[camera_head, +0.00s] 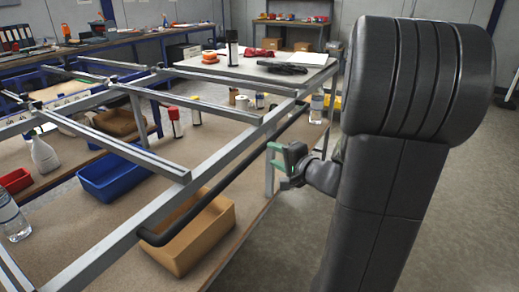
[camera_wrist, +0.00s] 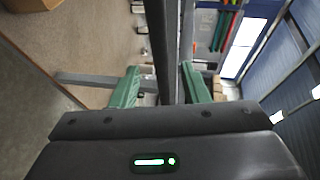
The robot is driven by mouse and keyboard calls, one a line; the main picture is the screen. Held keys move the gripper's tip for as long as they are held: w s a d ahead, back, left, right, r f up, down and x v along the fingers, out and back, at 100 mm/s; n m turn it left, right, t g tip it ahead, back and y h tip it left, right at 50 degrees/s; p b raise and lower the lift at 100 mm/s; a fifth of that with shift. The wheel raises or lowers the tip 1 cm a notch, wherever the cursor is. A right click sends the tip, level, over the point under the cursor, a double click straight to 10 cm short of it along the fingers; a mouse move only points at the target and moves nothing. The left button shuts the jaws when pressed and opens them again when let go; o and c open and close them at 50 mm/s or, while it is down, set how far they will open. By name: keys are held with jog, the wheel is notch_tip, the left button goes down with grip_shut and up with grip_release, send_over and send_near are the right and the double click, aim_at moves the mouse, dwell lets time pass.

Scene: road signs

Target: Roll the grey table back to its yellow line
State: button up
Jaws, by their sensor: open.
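The grey table (camera_head: 227,160) is a metal frame with a brown lower shelf, running from the near left to the far middle of the head view. A long black handle bar (camera_head: 235,172) runs along its right side. My gripper (camera_head: 278,158) is at this bar, with green fingers. In the wrist view my gripper (camera_wrist: 162,88) is open, and the dark bar (camera_wrist: 161,45) runs between its two fingers; I cannot tell if they touch it. A small yellow patch (camera_head: 334,102) shows beyond the table; I cannot tell if it is the line.
Workbenches (camera_head: 290,22) stand along the back wall. Grey floor (camera_head: 455,180) is clear on the right.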

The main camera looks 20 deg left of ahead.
aim_at(261, 149)
jog(key=x, duration=0.7)
jog(key=shift+w+a, duration=0.2)
jog(key=shift+a, duration=0.05)
grip_shut()
